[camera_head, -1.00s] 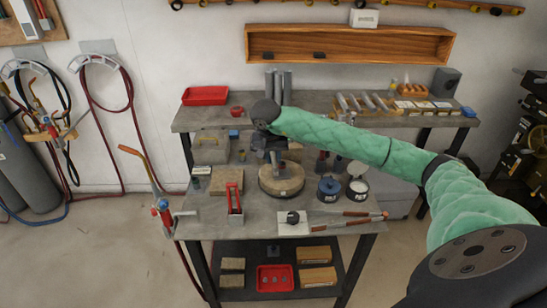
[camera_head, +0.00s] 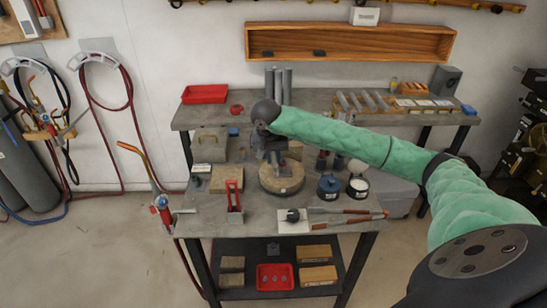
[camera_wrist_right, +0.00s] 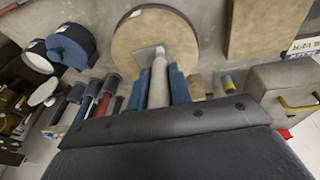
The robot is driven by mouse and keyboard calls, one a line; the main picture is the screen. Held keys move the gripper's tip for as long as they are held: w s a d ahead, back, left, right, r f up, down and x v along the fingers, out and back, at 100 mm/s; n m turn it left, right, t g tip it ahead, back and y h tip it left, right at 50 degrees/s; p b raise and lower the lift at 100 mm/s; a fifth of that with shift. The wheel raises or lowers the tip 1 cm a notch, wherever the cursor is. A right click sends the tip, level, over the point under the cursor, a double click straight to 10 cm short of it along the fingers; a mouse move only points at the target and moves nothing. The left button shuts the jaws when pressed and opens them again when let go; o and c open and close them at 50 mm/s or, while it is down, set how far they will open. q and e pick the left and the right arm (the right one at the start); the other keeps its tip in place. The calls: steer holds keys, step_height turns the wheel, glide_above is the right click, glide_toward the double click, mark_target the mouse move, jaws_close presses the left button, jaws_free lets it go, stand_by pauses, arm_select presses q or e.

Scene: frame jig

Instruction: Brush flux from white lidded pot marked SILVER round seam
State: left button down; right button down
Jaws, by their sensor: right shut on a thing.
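My right gripper (camera_head: 272,152) is over the round tan-topped turntable (camera_head: 282,186) at the middle of the bench. In the right wrist view its blue fingers (camera_wrist_right: 160,88) are shut on a pale grey rod-like thing (camera_wrist_right: 158,68), whose far end is at a small grey plate (camera_wrist_right: 146,54) over the turntable (camera_wrist_right: 180,30). I cannot tell whether they touch, and no seam is clear. A dark pot with white contents or top (camera_head: 358,184) stands right of the turntable, next to a blue-lidded pot (camera_head: 328,184). Their labels are unreadable. My left gripper is out of view.
A white round piece (camera_head: 357,166) is behind the pots. A red-handled tool (camera_head: 234,197) stands left of the turntable. Long-handled tools (camera_head: 345,217) lie at the front right. A torch (camera_head: 160,200) with a hose hangs at the left edge. Tan blocks (camera_head: 224,180) lie at left.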

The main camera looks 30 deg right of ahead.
steer(key=w, duration=0.1)
steer(key=w+d+b, duration=0.1)
steer(key=w, duration=0.1)
steer(key=w+d+b, duration=0.1)
steer(key=shift+w, duration=0.15)
stand_by(0.9)
steer(key=shift+s+a, duration=0.3)
steer(key=shift+s, duration=0.3)
steer(key=shift+s+a, duration=0.25)
steer(key=shift+s, duration=0.3)
steer(key=shift+s+a, duration=0.1)
steer(key=shift+s, duration=0.05)
steer(key=shift+s+a+b, duration=0.2)
steer(key=shift+s+a, duration=0.05)
steer(key=shift+s, duration=0.25)
steer(key=shift+s+a+b, duration=0.15)
steer(key=shift+s+a, duration=0.1)
steer(key=shift+s, duration=0.25)
